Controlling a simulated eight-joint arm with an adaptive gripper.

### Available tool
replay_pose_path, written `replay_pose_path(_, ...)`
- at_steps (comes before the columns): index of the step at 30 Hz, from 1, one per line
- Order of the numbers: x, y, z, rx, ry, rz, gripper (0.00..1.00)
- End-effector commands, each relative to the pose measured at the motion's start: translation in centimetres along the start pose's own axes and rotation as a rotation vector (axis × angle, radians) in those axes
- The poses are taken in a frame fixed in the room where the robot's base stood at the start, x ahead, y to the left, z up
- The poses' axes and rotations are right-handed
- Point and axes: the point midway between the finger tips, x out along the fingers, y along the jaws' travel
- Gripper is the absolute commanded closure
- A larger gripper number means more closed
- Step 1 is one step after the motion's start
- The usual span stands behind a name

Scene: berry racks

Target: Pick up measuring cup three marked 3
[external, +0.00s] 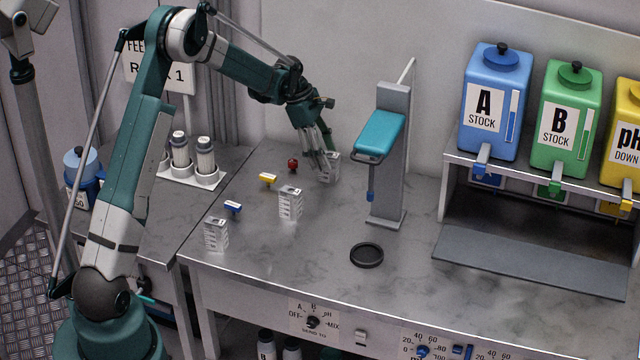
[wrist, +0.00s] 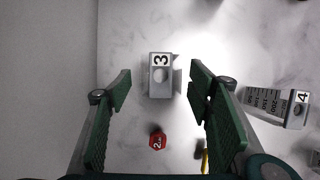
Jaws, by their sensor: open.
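The measuring cup marked 3 (wrist: 161,85) is a small pale grey box-shaped cup, seen from above in the wrist view with its number label at one end. It lies between the tips of my open gripper (wrist: 160,97), with a gap on each side. In the external view, my gripper (external: 321,160) reaches down at the cup (external: 333,170) near the back wall, and its fingers partly hide the cup. I cannot tell the exact height of the fingertips against the cup.
Another cup marked 4 (wrist: 277,104) stands to the right in the wrist view. A red piece (external: 293,165), yellow piece (external: 267,179) and blue piece (external: 233,207) lie nearby. A grey stand (external: 391,150) with a teal arm rises just right of my gripper.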

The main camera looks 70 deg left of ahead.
Motion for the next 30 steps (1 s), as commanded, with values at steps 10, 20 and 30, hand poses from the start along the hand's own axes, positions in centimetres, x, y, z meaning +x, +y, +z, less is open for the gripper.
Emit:
replay_pose_path(10,3.4,-0.1,0.1,0.0,0.0,0.0,0.49)
replay_pose_path(20,3.5,-0.1,0.1,0.0,0.0,0.0,0.49)
replay_pose_path(30,3.5,-0.1,0.0,0.0,0.0,0.0,0.59)
